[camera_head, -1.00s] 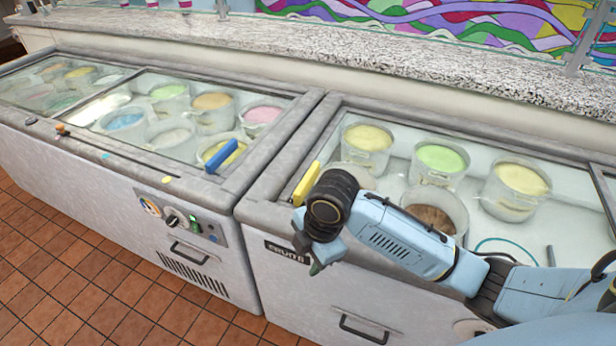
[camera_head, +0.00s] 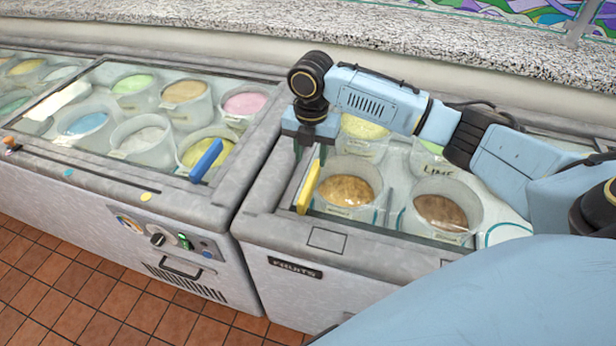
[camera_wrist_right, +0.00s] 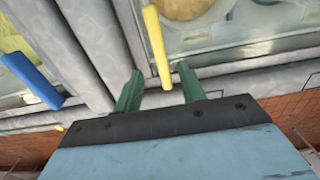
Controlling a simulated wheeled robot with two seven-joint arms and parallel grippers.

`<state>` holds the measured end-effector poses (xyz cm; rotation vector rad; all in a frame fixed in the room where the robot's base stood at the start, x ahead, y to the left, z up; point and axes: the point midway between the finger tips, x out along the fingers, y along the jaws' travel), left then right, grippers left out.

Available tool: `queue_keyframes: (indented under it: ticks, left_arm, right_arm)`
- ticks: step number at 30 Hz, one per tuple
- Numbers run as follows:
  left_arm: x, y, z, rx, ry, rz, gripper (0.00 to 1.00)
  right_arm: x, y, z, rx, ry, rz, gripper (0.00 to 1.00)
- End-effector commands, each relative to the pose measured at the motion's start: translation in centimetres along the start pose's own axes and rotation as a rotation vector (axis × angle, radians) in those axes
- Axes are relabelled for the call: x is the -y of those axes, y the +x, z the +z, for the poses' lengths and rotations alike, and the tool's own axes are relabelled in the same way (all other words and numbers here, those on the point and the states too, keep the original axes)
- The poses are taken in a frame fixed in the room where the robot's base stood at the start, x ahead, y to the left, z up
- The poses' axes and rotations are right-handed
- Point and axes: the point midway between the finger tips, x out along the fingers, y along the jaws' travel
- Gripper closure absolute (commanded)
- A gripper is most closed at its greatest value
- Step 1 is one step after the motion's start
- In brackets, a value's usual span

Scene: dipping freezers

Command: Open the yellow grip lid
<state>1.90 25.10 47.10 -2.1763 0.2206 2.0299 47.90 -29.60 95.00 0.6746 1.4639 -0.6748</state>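The yellow grip (camera_head: 308,187) stands up at the left end of the glass lid (camera_head: 390,228) on the right freezer, which is labelled FRUITS. The lid's left edge lies near that freezer's left rim. My right gripper (camera_head: 309,153) points down just above and behind the yellow grip in the head view. Its green fingers are apart and empty. In the right wrist view the near end of the yellow grip (camera_wrist_right: 157,48) shows in the gap between the fingertips (camera_wrist_right: 157,78), without clear contact. My left gripper is out of view.
The left freezer has a glass lid with a blue grip (camera_head: 206,160), close to the left of my right gripper. Tubs (camera_head: 348,187) stand inside under the glass. A granite counter (camera_head: 250,35) runs behind. Open tiled floor (camera_head: 60,290) lies in front.

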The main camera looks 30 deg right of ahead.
Motion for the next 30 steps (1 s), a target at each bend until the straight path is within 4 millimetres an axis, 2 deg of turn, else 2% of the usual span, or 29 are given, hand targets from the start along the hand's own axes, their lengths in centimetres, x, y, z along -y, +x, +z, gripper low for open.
queue_keyframes:
  ticks: [2, 5, 12, 17, 26, 30]
  left_arm:
    - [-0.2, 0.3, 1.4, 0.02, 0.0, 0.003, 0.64]
    - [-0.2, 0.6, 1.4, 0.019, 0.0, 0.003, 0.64]
    - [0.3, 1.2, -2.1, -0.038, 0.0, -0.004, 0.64]
    - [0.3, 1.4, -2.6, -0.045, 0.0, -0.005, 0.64]
    - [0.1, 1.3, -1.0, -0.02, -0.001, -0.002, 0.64]
    - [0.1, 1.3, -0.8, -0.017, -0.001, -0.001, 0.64]
  right_arm:
    - [0.0, 2.1, -0.1, -0.002, 0.0, -0.003, 0.6]
    - [0.1, 4.2, -0.1, -0.001, -0.001, -0.003, 0.6]
    - [0.0, 7.9, -0.1, 0.001, 0.0, -0.001, 0.6]
    - [0.0, 8.9, 0.0, 0.001, -0.001, -0.001, 0.6]
    - [0.0, 9.0, 0.0, 0.002, -0.001, 0.0, 0.6]
    - [0.0, 9.0, 0.0, 0.002, 0.0, 0.0, 0.78]
